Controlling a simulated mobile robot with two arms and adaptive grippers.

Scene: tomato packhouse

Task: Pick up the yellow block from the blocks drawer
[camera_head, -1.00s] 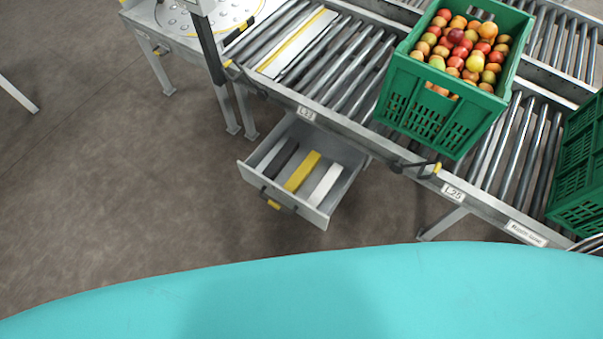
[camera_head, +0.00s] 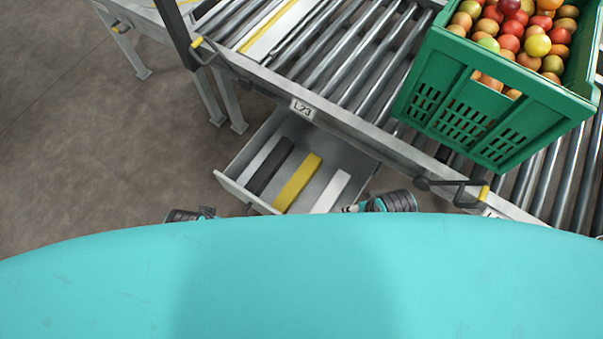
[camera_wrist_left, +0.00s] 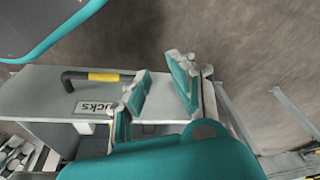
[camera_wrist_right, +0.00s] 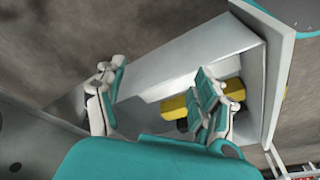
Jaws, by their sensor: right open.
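The yellow block (camera_head: 298,182) lies in the open blocks drawer (camera_head: 239,187), between a dark block (camera_head: 270,167) and a white block (camera_head: 331,192). In the right wrist view the yellow block (camera_wrist_right: 174,108) is partly hidden behind a finger. My right gripper (camera_wrist_right: 157,92) is open and empty over the drawer. In the head view it shows only partly, near the drawer's right front corner. My left gripper (camera_wrist_left: 163,88) is open and empty near the drawer's front panel, which carries a handle (camera_wrist_left: 92,76) and a label ending in "CKS".
A roller conveyor (camera_head: 340,118) runs above the drawer. A green crate of tomatoes (camera_head: 480,105) stands on it at the right. A black crank handle (camera_head: 455,190) juts from the conveyor rail. Bare floor lies to the left.

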